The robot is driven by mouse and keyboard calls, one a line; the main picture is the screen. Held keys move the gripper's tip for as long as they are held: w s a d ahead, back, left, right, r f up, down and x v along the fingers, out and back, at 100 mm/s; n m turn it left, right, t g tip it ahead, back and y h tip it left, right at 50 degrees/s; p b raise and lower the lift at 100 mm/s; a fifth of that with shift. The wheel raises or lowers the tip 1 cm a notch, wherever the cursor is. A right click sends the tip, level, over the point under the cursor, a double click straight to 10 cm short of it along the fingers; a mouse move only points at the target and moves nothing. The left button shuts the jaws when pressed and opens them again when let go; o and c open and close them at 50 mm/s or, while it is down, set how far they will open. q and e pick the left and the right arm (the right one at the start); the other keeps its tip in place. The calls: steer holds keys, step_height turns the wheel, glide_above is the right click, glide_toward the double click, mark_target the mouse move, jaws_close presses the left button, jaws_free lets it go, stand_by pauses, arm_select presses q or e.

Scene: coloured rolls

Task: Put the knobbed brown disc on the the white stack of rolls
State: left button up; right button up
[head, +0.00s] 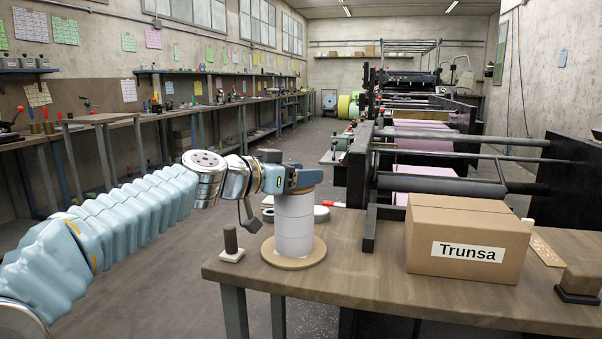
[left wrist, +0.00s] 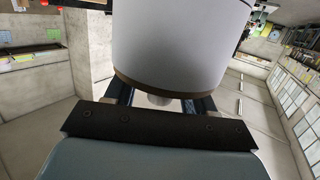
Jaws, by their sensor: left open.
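The white stack of rolls (head: 294,226) stands upright on a round tan base (head: 291,255) near the table's left end. The brown disc (left wrist: 126,84) shows in the left wrist view as a thin rim against the end of the white stack (left wrist: 180,40). It appears to rest on top of the stack. Its greyish knob (left wrist: 160,100) is partly hidden and lies between my fingers. My left gripper (head: 306,179) is at the top of the stack, fingers open on either side of the knob (left wrist: 162,102). My right gripper is not in view.
A dark peg on a white foot (head: 231,243) stands left of the stack. A cardboard box (head: 466,239) stands to the right on the wooden table (head: 365,275). A brown block (head: 581,280) is at the far right. The table between stack and box is clear.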

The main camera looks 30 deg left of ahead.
arm_select(q)
steer(key=b+v, duration=0.1)
steer(key=v, duration=1.1)
steer(key=shift+b, duration=0.3)
steer(key=shift+f, duration=0.1)
